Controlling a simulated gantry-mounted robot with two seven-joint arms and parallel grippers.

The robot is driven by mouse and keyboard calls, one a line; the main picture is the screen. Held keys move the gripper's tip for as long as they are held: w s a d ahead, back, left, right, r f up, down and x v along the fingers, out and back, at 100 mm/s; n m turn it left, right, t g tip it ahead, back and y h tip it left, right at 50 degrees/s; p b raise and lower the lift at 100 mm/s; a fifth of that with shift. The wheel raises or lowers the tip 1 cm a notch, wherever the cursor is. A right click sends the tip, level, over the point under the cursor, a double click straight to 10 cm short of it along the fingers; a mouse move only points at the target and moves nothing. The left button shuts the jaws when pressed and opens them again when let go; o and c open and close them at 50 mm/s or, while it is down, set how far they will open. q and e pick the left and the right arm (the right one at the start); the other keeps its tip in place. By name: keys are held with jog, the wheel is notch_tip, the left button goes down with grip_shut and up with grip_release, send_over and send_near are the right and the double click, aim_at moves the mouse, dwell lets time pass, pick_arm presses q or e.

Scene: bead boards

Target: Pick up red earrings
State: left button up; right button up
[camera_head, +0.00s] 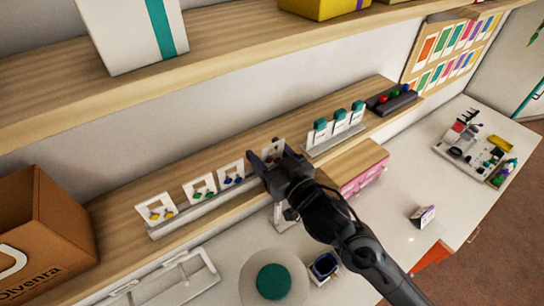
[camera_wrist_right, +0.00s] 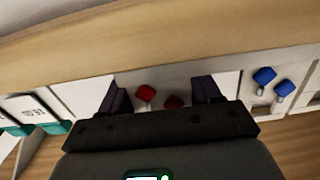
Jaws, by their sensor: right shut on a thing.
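The red earrings (camera_wrist_right: 146,93) hang on a white card between the two fingers of my right gripper (camera_wrist_right: 160,95) in the right wrist view. The gripper body hides the lower part of the card. In the head view, the card (camera_head: 273,148) shows at the fingertips of the right gripper (camera_head: 268,160), at the right end of the row of earring cards on the shelf. The right gripper is shut on the red earrings' card. I cannot tell whether the card still touches its holder. My left gripper is not in view.
Cards with blue (camera_head: 232,174), green (camera_head: 200,189) and yellow earrings (camera_head: 156,208) stand in the white rack to the left. A rack with teal-topped cards (camera_head: 338,125) stands to the right. An upper shelf (camera_head: 230,45) overhangs behind. A cardboard box (camera_head: 40,235) is at left.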

aim_at(274, 146)
jog(key=shift+r, duration=0.65)
jog(key=r, duration=0.3)
jog(key=shift+s+d+r+b, duration=0.2)
jog(key=shift+s+b, duration=0.1)
jog(key=shift+s, duration=0.1)
jog(key=s+d+r+p, duration=0.2)
jog(key=s+d+r, duration=0.3)
jog(key=s, duration=0.4)
jog(key=shift+s+d+r, duration=0.15)
jog(key=shift+d+r, duration=0.15)
jog(key=shift+r, duration=0.35)
